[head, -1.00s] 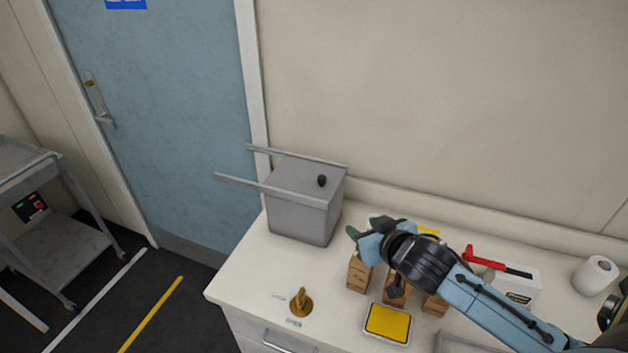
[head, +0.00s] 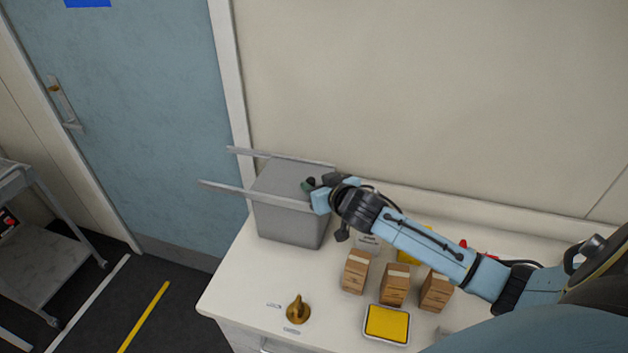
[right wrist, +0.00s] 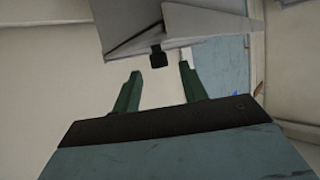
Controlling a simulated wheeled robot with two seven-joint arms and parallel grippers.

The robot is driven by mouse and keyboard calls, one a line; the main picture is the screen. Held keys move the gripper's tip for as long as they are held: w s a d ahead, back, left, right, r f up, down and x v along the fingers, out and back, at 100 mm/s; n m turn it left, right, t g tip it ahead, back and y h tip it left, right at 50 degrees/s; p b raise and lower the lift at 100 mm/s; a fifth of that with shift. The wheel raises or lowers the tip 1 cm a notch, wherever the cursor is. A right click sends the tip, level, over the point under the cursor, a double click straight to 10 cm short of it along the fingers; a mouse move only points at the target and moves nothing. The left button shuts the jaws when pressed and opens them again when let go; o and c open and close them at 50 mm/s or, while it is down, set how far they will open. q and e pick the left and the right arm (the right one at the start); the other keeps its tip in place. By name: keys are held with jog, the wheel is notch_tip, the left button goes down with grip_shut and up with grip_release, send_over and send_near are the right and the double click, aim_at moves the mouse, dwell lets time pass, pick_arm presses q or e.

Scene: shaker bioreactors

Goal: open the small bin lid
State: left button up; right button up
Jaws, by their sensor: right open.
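The small bin is a grey box (head: 287,226) at the back left of the counter. Its flat grey lid (head: 276,178) lies on top, between two rails that stick out to the left. My right gripper (head: 308,184) is at the lid's right side, and its hand hides the black knob in the head view. In the right wrist view the black knob (right wrist: 158,57) shows just beyond and between the open green fingertips of the gripper (right wrist: 160,80). The fingers do not visibly touch the knob. My left gripper is not in view.
A wall is close behind the bin. A blue door (head: 130,120) is at left.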

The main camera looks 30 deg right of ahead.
jog(key=shift+x, duration=1.3)
grip_shut()
